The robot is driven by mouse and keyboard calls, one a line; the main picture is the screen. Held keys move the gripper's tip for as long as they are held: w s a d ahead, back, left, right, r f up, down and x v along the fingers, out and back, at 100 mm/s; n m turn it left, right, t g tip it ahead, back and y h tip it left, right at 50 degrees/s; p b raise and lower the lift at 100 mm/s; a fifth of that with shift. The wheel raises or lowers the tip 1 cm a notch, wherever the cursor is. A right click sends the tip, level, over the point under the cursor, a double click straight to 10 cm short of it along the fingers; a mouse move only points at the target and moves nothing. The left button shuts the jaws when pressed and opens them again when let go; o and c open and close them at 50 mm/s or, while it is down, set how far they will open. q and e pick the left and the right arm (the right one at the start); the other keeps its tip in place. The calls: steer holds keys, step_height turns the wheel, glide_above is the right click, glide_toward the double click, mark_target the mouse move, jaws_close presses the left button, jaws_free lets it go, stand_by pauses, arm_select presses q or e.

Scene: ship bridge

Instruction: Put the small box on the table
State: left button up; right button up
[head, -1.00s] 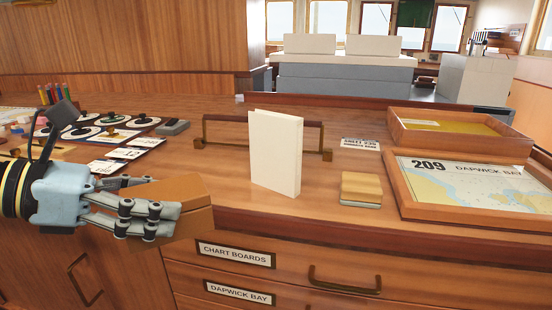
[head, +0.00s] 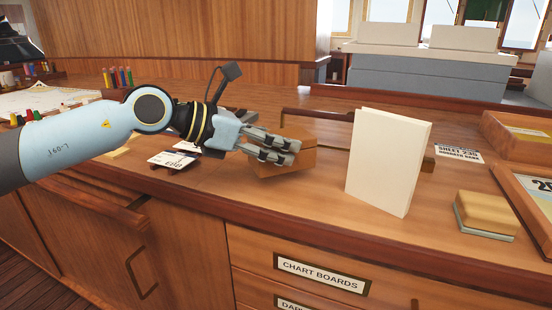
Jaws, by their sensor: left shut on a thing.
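The small box (head: 290,160) is a plain brown wooden block-like box near the middle of the head view. My left gripper (head: 275,148) comes in from the left and is shut on it, its fingers across the box's left part. The box is over the wooden table top (head: 318,202), behind its front edge. Its underside is on or very close to the surface; I cannot tell whether it touches. My right gripper is not in view.
A white upright book-like block (head: 388,162) stands just right of the box, with a dark rail (head: 318,118) behind. Cards (head: 175,158) lie to the left under my arm. A yellow-topped block (head: 486,213) and framed trays (head: 520,135) are at right.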

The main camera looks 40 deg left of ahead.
arm_select(q)
step_height(320, 180, down, 2)
steer(key=shift+f, duration=0.2)
steer(key=o, duration=1)
steer(key=shift+c, duration=0.2)
steer(key=o, duration=0.4)
steer(key=shift+o, duration=0.2)
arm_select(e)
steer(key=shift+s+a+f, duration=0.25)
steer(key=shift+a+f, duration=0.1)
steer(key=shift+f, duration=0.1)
